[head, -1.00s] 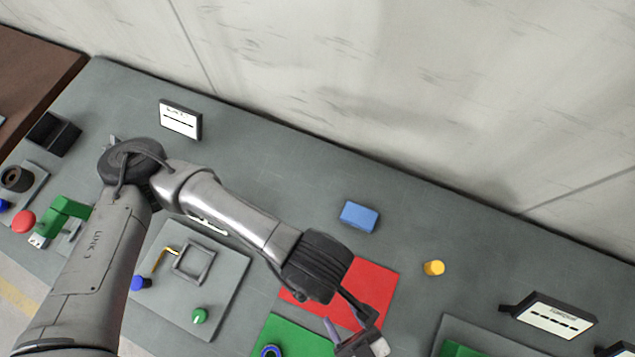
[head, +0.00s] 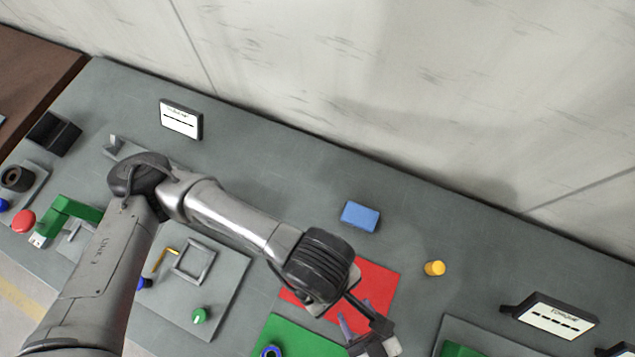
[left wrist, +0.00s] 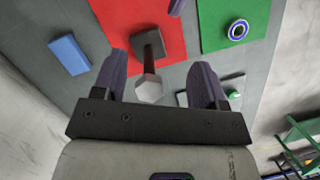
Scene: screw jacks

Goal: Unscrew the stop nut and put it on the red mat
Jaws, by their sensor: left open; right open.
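In the head view my wrist and gripper hide this piece.
A green mat (head: 300,335) with a blue ring (head: 270,352) lies beside the red mat. A blue block (head: 360,216) and a yellow cylinder (head: 434,268) stand nearby. A grey plate (head: 225,290) with a green knob lies left. The table's back strip is mostly clear.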

